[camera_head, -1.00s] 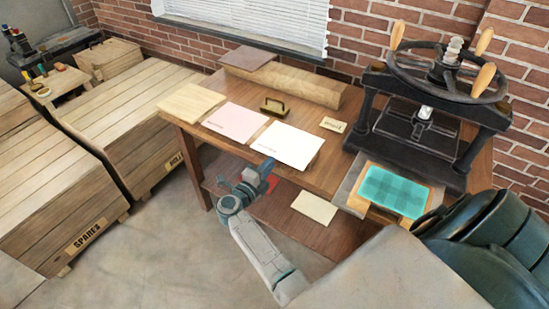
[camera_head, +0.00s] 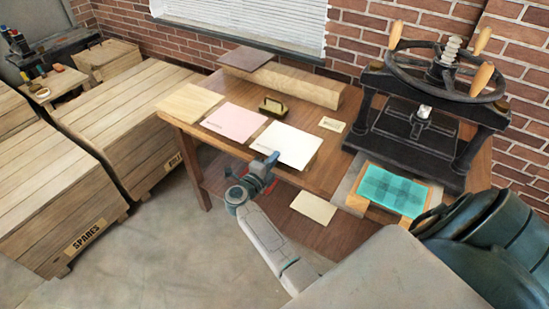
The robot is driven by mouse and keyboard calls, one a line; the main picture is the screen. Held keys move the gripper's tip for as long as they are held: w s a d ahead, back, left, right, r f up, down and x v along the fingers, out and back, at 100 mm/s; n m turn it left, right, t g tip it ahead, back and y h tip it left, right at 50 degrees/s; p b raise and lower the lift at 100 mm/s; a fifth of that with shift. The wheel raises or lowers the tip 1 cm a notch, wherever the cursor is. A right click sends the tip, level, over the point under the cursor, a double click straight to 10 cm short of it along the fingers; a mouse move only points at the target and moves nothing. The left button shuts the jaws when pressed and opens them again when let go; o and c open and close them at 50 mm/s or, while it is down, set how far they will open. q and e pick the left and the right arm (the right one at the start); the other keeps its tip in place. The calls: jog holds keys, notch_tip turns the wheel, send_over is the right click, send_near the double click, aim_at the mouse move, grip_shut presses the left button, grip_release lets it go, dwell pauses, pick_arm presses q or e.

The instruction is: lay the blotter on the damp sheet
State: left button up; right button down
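A pink sheet (camera_head: 234,120) and a white sheet (camera_head: 289,143) lie side by side at the front of the wooden table. Their small print is unreadable, so I cannot tell which is the blotter. A teal, cross-patterned sheet (camera_head: 392,190), perhaps the damp sheet, lies flat on a wooden-edged board in front of the press. My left gripper is not in view.
The black hand press (camera_head: 420,140) stands at the table's right. A brass-coloured handled block (camera_head: 273,105), a small card (camera_head: 332,125) and a pale board (camera_head: 191,102) lie on the table. A cream sheet (camera_head: 313,207) lies lower, below the tabletop. Wooden crates (camera_head: 125,125) stand left.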

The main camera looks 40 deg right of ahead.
jog(key=shift+r, duration=0.1)
notch_tip(320, 180, up, 3)
jog(key=p, duration=0.3)
